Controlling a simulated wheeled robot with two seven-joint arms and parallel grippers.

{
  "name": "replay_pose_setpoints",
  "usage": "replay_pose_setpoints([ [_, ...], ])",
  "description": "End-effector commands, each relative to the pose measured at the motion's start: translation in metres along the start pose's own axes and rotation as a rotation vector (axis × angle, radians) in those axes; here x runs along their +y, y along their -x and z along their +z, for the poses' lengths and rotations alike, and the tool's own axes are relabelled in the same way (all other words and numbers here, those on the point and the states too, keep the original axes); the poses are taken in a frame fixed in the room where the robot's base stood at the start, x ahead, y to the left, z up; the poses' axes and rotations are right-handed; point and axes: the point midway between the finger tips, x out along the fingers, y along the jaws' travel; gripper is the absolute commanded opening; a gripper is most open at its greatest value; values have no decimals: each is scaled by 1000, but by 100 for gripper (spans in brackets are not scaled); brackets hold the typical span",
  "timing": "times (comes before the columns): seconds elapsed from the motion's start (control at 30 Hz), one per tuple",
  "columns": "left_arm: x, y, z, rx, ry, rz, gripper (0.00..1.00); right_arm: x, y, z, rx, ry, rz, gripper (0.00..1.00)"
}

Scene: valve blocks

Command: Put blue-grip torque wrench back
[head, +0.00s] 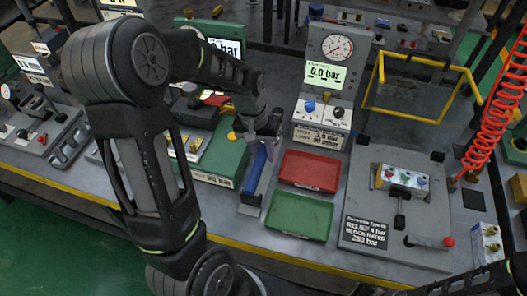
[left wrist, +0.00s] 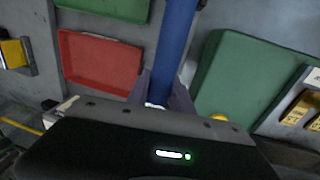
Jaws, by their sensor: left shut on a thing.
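The blue-grip torque wrench (head: 256,168) stands near the middle of the bench, left of the red and green trays. My left gripper (head: 265,128) is over it, and the jaws are shut on it. In the left wrist view the blue grip (left wrist: 176,45) runs up from between the fingers (left wrist: 163,95). A grey holder (head: 251,201) shows around the lower part of the wrench in the head view. I cannot tell whether the wrench rests in it. My right gripper is not in view.
A red tray (head: 309,171) and a green tray (head: 299,216) lie close to the right. A green block (head: 222,154) stands close to the left. A gauge panel (head: 326,75) rises behind. A valve block plate (head: 395,207) and a coiled red hose (head: 496,110) are further right.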

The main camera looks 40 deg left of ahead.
Motion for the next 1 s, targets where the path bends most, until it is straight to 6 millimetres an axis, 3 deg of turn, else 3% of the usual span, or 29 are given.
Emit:
replay_pose_setpoints([
  [1.0,-4,-22,0,2,0,0,0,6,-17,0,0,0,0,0],
])
